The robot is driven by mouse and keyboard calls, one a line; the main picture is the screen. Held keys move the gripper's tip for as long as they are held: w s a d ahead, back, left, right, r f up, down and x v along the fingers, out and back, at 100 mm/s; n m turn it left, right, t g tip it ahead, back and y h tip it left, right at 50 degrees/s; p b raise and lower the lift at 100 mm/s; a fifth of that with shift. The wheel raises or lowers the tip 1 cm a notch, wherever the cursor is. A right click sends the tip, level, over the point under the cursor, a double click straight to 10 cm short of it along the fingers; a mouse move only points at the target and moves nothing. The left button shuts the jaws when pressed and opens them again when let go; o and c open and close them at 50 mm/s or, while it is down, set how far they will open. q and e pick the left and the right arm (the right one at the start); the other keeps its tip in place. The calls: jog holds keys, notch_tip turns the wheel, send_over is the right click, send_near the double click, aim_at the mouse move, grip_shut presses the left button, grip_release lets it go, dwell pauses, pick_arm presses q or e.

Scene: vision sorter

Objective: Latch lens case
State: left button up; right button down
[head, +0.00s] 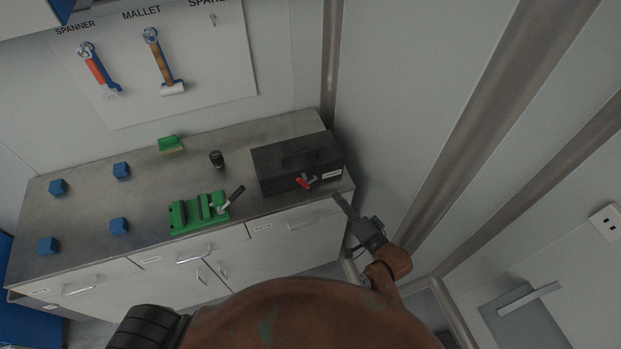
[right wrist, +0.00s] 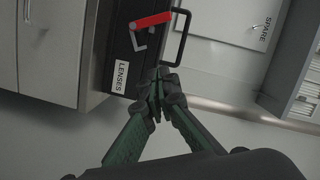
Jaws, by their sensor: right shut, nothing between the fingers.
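The black lens case (head: 285,166) sits closed on the right end of the metal counter, with a handle on top. Its red latch lever (head: 304,183) is on the front face. In the right wrist view the red lever (right wrist: 153,21) stands out from the case (right wrist: 118,50), beside a white LENSES label (right wrist: 121,76) and a metal loop. My right gripper (head: 338,198) is shut and empty, just off the case's front right corner. In the right wrist view its fingertips (right wrist: 158,77) are close to the case, below the lever; contact cannot be told. My left gripper is not in view.
A green vise (head: 185,217), a dark cylinder (head: 217,159), a green block (head: 170,144) and several blue blocks (head: 121,170) stand on the counter (head: 85,205). A wall and a metal post (head: 332,65) are close on the right. A tool board hangs behind.

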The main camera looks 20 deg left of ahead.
jog(key=w+a+f+p, duration=0.1)
jog(key=w+a, duration=0.3)
jog(key=a, duration=0.6)
jog(key=shift+w+a+f, duration=0.3)
jog(key=shift+w+f, duration=0.05)
jog(key=shift+f, duration=0.1)
jog(key=shift+d, duration=0.1)
